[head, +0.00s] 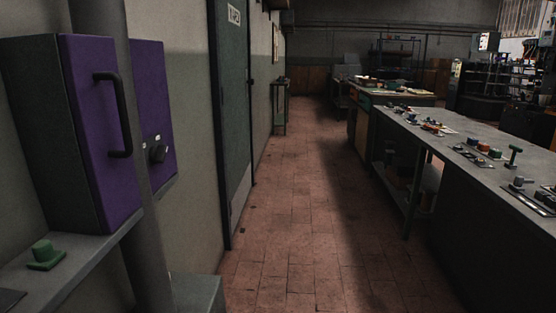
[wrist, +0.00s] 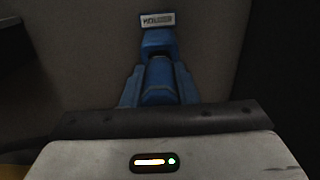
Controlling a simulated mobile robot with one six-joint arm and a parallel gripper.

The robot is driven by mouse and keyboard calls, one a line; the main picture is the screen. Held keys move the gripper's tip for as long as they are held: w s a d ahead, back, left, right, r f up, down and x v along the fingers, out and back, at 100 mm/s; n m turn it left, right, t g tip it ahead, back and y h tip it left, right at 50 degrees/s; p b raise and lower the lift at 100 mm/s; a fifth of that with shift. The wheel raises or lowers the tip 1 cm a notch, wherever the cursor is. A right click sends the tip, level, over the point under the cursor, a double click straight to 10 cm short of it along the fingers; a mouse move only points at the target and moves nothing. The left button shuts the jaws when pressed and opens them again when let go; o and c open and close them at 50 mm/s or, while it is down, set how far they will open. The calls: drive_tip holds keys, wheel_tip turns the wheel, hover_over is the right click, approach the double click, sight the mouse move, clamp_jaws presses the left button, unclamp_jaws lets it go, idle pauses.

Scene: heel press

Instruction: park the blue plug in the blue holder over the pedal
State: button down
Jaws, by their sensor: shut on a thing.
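In the wrist view, the grey housing of my gripper (wrist: 158,92) fills the bottom, with a dark bar along its top edge. Straight ahead of it is a blue plug (wrist: 158,82), flanked by two slanted blue pieces, and my gripper is shut on it. A darker blue block, which looks like the blue holder (wrist: 158,42), stands just beyond and above, under a small white label. Plug and block overlap in this view, so I cannot tell whether they touch. I cannot make out a pedal. The head view does not show my gripper.
In the head view, a cabinet with a purple door (head: 95,130) and a grey post (head: 140,150) stand at the left. A green knob (head: 46,254) sits on the ledge below. A long bench (head: 470,150) with several controls runs along the right. The tiled floor (head: 300,200) between is clear.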

drive_tip(key=shift+w+a+b, duration=0.1)
drive_tip(key=shift+a+b, duration=0.2)
drive_tip(key=shift+a, duration=0.4)
drive_tip(key=c, duration=1.1)
unclamp_jaws()
drive_tip(key=shift+o, duration=0.2)
